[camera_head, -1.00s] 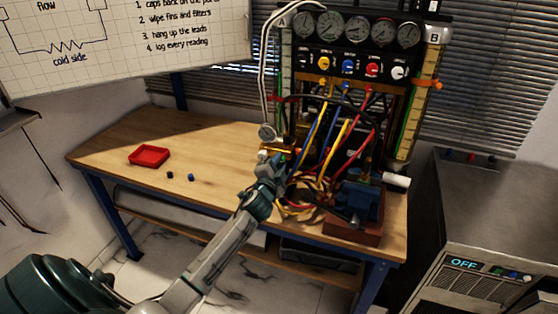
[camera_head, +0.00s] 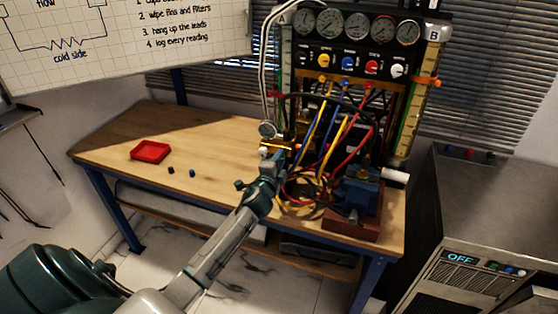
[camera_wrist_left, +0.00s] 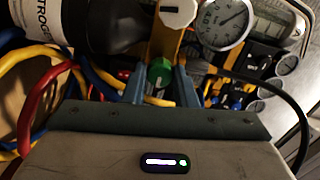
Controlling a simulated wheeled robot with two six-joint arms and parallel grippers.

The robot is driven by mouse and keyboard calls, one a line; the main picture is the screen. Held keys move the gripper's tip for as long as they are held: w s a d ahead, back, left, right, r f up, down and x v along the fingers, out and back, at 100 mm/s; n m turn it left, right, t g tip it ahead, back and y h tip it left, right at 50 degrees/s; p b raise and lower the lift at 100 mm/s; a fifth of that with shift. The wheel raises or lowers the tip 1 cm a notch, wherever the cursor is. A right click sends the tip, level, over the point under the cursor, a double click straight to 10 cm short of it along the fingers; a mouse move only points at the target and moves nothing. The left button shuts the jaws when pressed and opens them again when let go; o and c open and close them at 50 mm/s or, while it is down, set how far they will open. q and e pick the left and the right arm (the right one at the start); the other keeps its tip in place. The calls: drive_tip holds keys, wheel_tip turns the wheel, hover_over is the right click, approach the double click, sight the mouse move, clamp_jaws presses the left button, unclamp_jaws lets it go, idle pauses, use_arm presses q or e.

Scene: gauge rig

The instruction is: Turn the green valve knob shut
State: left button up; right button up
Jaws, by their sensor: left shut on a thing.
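The green valve knob (camera_wrist_left: 159,74) shows in the left wrist view, between the two blue-grey fingers of my left gripper (camera_wrist_left: 160,82). The fingers are shut on it. A brass block or pipe stands just beyond it, with a white knob (camera_wrist_left: 177,12) above. In the head view my left gripper (camera_head: 270,172) is at the brass fitting (camera_head: 280,146) on the left side of the gauge rig; the green knob is hidden there by the gripper. My right gripper is in neither view.
Yellow, blue and red hoses (camera_head: 333,140) hang close to the right of my gripper. A blue vise (camera_head: 358,195) stands on the bench's right end. A round gauge (camera_head: 267,129) is just above. A red tray (camera_head: 150,152) and two small caps lie left; the bench between is clear.

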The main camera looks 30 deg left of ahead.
use_arm(q)
drive_tip(key=o, duration=1)
drive_tip(key=b+v, duration=0.3)
drive_tip(key=v, duration=0.8)
drive_tip(key=shift+w, duration=0.1)
